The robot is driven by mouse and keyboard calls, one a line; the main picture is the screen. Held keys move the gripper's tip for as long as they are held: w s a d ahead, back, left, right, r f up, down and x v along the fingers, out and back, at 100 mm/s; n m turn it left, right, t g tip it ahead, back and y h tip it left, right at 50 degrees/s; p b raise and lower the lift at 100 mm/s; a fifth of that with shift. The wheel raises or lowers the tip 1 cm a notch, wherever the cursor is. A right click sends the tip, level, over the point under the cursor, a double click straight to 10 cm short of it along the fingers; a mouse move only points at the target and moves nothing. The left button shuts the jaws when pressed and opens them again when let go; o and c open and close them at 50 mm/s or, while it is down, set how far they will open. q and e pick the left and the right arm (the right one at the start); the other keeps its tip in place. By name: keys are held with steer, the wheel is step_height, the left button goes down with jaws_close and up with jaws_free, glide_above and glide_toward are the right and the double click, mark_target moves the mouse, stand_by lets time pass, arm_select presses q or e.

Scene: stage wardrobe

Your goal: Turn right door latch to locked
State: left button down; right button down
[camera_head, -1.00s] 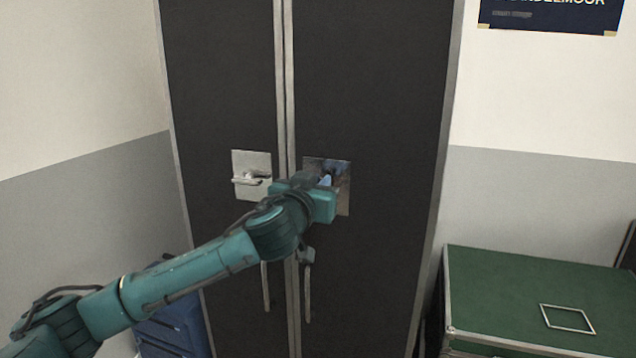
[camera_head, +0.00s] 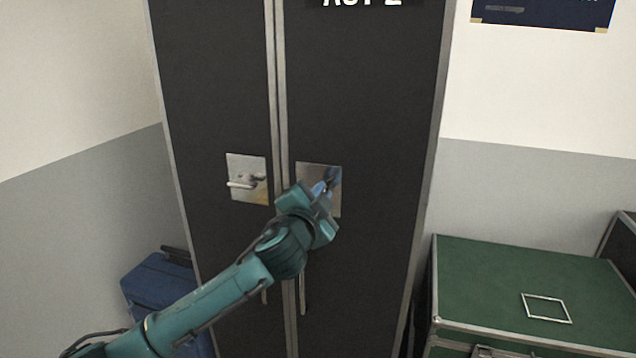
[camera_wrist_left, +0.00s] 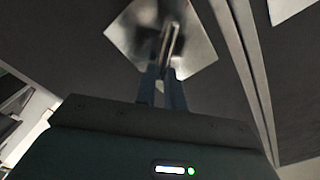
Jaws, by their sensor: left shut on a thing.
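The right door latch is on a square metal plate (camera_head: 334,207) on the right door (camera_head: 370,110) of a dark wardrobe. My left gripper (camera_head: 326,186) is at this plate, and its body hides part of the plate and most of the latch in the head view. In the left wrist view the two fingers (camera_wrist_left: 165,85) are shut on the latch lever (camera_wrist_left: 170,42), in front of the shiny plate (camera_wrist_left: 198,55). The lever's exact angle on the door is hard to tell. My right gripper is not in view.
The left door has its own latch plate (camera_head: 248,165) with a lever lying roughly level. Long pull handles hang below, partly behind my arm. A green case (camera_head: 480,275) stands at the right, a blue case (camera_head: 150,285) at the lower left.

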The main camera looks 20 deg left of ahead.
arm_select(q)
steer(key=shift+d+f+m+p, duration=0.1)
steer(key=shift+f+m+p, duration=0.15)
steer(key=shift+m+p, duration=0.8)
steer(key=shift+d+f+m+p, duration=0.1)
steer(key=shift+f+m+p, duration=0.25)
steer(key=shift+m, duration=1.25)
steer(key=shift+d+f+m+p, duration=0.1)
steer(key=shift+f+m+p, duration=0.1)
steer(key=shift+m+p, duration=0.9)
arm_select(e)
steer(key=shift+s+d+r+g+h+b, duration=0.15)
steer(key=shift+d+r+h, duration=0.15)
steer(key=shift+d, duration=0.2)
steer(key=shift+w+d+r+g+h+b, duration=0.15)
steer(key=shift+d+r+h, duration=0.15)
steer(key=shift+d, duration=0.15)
arm_select(q)
steer(key=shift+m, duration=0.35)
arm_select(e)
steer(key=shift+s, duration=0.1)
arm_select(q)
steer(key=c, duration=1.5)
jaws_free()
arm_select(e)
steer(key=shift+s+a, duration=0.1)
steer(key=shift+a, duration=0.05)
arm_select(q)
steer(key=shift+s, duration=0.15)
